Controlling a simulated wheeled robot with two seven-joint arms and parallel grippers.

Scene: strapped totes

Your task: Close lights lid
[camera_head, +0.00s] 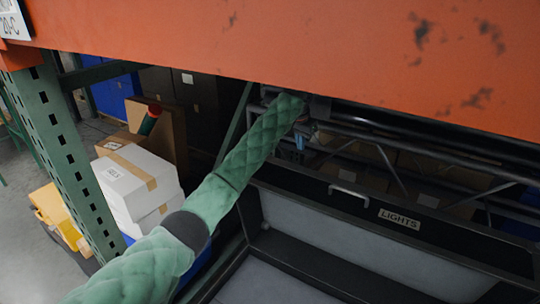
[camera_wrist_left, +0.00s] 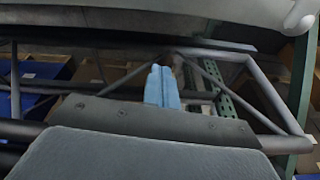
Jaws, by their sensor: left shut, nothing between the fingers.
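The case marked LIGHTS (camera_head: 398,218) is at the lower right of the head view, under the orange beam. Its label is on a dark panel edge with a metal handle (camera_head: 348,193). Below the label is a pale grey inner face, and I look into a dark-rimmed, grey interior; the lid appears raised. My left gripper (camera_head: 302,134) is beyond the dark panel, near the rack bars, partly hidden by my green-sleeved arm and the beam. Its blue fingers (camera_wrist_left: 162,88) are together and empty in the left wrist view. Contact with the lid cannot be told. My right gripper is in neither view.
The orange rack beam (camera_head: 300,50) crosses above my left arm. A green perforated post (camera_head: 62,150) stands at left. White boxes (camera_head: 138,182) and a yellow item (camera_head: 58,215) lie behind it. Dark metal bars (camera_wrist_left: 225,72) surround the left fingers.

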